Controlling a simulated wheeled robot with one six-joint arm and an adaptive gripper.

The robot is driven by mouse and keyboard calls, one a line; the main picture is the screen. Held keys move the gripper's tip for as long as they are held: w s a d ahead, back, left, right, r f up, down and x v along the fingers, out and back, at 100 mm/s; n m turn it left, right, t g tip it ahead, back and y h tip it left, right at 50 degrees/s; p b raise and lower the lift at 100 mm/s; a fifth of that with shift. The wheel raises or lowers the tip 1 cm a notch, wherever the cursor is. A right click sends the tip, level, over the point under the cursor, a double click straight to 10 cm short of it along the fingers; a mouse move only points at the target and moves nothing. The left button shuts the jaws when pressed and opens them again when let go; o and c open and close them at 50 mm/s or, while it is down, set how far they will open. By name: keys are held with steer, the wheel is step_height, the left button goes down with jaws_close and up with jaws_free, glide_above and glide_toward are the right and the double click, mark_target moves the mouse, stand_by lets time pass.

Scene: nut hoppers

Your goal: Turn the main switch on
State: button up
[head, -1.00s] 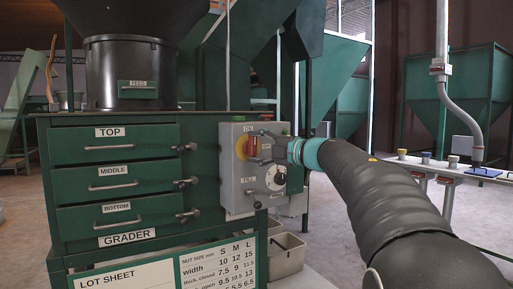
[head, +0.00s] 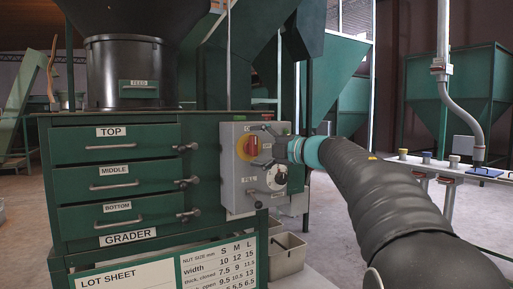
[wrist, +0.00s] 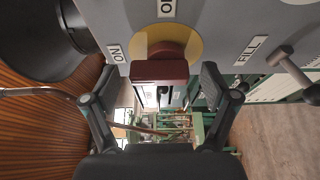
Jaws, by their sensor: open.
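The main switch (head: 252,147) is a red knob on a yellow disc, on the front of a grey control box (head: 238,190). In the wrist view the red knob (wrist: 160,70) stands out from the panel, centred between my fingers. An ON label (wrist: 117,53) is at its left there, and another label at the top edge is cut off. My gripper (wrist: 157,80) is open, one finger on each side of the knob with a gap to each. In the head view my gripper (head: 268,147) is in front of the box and partly covers its labels.
A FILL label (wrist: 251,50) and a lever beside it are at right in the wrist view. The green grader drawers (head: 120,180) with handles stand left of the box. Grey bins (head: 288,252) are below it.

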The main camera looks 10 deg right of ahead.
steer(key=v, duration=1.2)
steer(key=shift+d, duration=0.1)
steer(key=shift+w, duration=0.1)
